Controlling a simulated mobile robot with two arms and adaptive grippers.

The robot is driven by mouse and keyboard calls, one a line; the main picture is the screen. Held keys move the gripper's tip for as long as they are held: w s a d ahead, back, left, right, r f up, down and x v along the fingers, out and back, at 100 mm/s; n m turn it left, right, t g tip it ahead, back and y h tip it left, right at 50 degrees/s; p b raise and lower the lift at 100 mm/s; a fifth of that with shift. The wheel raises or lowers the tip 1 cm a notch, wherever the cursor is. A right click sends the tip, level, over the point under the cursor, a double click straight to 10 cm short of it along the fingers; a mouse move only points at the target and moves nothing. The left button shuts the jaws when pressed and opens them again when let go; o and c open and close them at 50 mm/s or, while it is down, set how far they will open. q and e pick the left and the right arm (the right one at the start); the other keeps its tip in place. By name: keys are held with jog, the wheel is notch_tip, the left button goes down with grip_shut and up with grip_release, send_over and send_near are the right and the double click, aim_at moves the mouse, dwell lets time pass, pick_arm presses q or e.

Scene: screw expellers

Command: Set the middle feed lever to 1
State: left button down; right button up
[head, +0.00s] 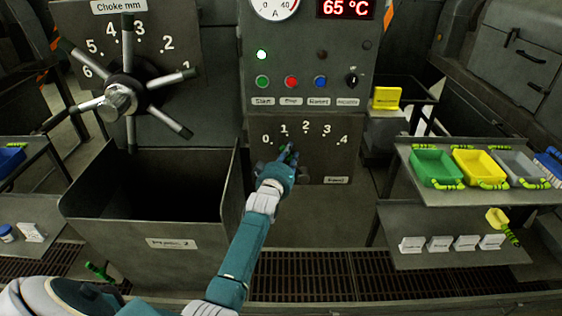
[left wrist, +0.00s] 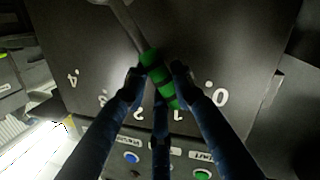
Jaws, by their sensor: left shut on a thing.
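The feed panel (head: 310,171) carries a dial marked 0 to 4 in the head view. The middle feed lever is mostly hidden there behind my left gripper (head: 287,157). In the left wrist view, the panel is seen upside down, and the lever (left wrist: 128,28) is a metal rod with a green grip (left wrist: 154,62). My left gripper (left wrist: 160,73) is shut on the green grip, one finger on each side. The tip of the grip lies close to the 1 (left wrist: 177,115). My right gripper is not in view.
A control panel (head: 310,120) with buttons is above the feed dial. A choke wheel (head: 122,97) and an open bin (head: 150,262) stand left. A shelf (head: 405,160) with coloured trays stands right. A floor grate (head: 375,285) runs below.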

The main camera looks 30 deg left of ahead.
pick_arm(q)
jog(key=shift+w+d+r+m, duration=0.25)
jog(key=shift+d+r+m, duration=0.15)
jog(key=shift+w+d+m+p, duration=0.15)
jog(key=shift+d+m+p, duration=0.05)
jog(key=shift+m+p, duration=0.15)
jog(key=c, duration=1.6)
grip_release()
jog(key=shift+o, duration=0.8)
jog(key=shift+d, duration=0.1)
jog(key=shift+s+d, duration=0.2)
jog(key=shift+s, duration=0.35)
jog(key=v, duration=1)
jog(key=shift+s+r, duration=0.2)
jog(key=shift+s, duration=0.2)
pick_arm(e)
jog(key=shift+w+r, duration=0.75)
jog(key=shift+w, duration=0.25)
